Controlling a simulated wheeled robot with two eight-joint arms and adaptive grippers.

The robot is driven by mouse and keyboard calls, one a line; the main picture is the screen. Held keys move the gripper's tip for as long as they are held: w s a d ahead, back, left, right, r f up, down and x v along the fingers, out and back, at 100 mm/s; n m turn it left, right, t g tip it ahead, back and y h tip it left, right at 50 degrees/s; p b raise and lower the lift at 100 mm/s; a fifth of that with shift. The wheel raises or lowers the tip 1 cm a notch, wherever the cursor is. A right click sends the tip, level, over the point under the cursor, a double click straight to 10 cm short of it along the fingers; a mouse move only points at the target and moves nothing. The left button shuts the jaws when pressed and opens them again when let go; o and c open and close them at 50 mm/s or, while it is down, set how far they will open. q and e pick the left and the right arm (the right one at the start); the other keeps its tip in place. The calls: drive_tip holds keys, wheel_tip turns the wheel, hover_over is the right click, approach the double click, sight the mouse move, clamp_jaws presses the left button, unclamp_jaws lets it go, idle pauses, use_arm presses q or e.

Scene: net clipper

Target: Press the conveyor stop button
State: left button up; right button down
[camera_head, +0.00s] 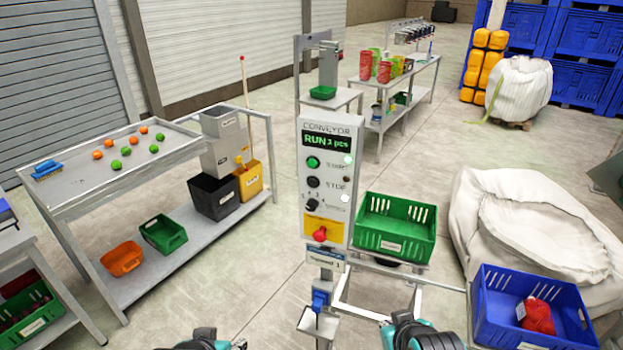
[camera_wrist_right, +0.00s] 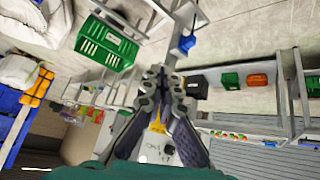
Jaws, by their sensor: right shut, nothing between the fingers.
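The grey conveyor control panel (camera_head: 341,150) stands upright on a post in the middle of the head view. Its display reads RUN. Below it are a green START button (camera_head: 312,162), a black STOP button (camera_head: 313,182), a black selector knob (camera_head: 312,205) and a red mushroom button (camera_head: 320,234) on a yellow plate. My right gripper (camera_head: 425,335) is low and right of the panel, apart from it. In the right wrist view its fingers (camera_wrist_right: 164,75) are shut and empty, partly covering the panel (camera_wrist_right: 153,150). My left gripper (camera_head: 215,342) barely shows at the bottom edge.
A green crate (camera_head: 395,243) sits right of the panel, and a blue crate (camera_head: 480,308) with a red bundle is farther right. A small blue item (camera_head: 319,300) hangs below the panel. A sorting table (camera_head: 75,190) with orange and green balls stands left. Open floor lies between.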

sight(312, 183)
drive_tip(key=w+a+r+n+t+y+p, duration=0.4)
drive_tip(key=w+a+r+n+p, duration=1.1)
drive_tip(key=w+a, duration=0.4)
drive_tip(key=shift+a+r+n, duration=0.3)
drive_tip(key=shift+a+n, duration=0.2)
drive_tip(key=shift+a, duration=0.1)
drive_tip(key=shift+w, duration=0.1)
drive_tip(key=shift+w+d, duration=0.55)
drive_tip(key=shift+w, duration=0.8)
drive_tip(key=shift+w+d, duration=0.5)
drive_tip(key=shift+w, duration=0.85)
drive_tip(key=shift+w+d, duration=0.55)
drive_tip(key=shift+w, duration=0.8)
drive_tip(key=shift+w+d, duration=0.15)
drive_tip(key=shift+w, duration=0.25)
